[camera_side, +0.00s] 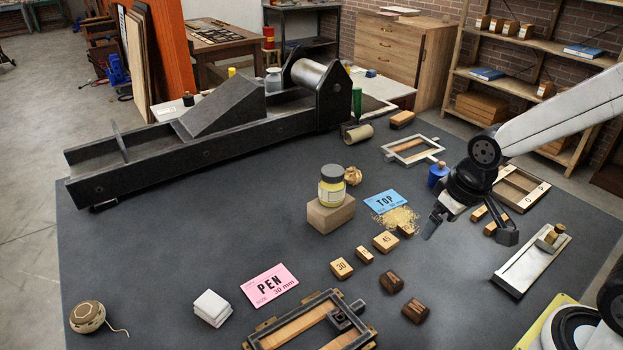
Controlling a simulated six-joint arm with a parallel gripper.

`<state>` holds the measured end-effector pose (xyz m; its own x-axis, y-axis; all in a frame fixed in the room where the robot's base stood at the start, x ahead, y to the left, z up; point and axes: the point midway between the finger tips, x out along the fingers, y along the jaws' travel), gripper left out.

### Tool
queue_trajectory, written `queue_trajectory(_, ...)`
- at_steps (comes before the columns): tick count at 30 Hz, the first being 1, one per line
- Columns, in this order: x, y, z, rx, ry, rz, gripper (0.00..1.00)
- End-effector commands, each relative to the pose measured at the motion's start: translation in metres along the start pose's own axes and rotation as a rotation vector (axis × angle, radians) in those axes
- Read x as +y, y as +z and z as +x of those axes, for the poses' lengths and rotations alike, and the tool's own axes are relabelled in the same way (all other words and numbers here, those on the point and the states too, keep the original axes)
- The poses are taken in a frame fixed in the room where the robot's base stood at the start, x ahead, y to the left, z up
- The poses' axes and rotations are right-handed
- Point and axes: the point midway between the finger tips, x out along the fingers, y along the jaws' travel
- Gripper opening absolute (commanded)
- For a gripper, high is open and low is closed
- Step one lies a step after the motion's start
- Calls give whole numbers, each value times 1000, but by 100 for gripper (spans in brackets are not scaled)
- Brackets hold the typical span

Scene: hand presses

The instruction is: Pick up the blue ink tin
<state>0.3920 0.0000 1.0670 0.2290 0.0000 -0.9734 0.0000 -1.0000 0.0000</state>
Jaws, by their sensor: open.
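A small blue tin (437,176) stands on the dark table, right of the middle, just behind and left of my gripper in the picture. My gripper (469,231) hangs from the arm at the right with its two fingers spread apart and nothing between them. The fingers point down over the table, in front of the tin. I cannot tell how high the fingertips are above the table. The tin is apart from the fingers, and its right edge lies close to the dark gripper body in this view.
A blue TOP card (386,201) and a yellowish pile (397,219) lie left of my gripper. Wooden blocks (386,242) are scattered nearby. A yellow jar (331,186) stands on a wooden block. A frame (413,149) lies behind the tin; a long press (210,125) fills the back left.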

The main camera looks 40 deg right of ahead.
Motion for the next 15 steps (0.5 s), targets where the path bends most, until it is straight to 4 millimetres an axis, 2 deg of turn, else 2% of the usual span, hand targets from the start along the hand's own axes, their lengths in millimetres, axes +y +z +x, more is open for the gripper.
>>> queue_trajectory(6,0,-4,-16,4,0,0,100)
queue_trajectory(15,12,-17,-13,-50,-29,189,100)
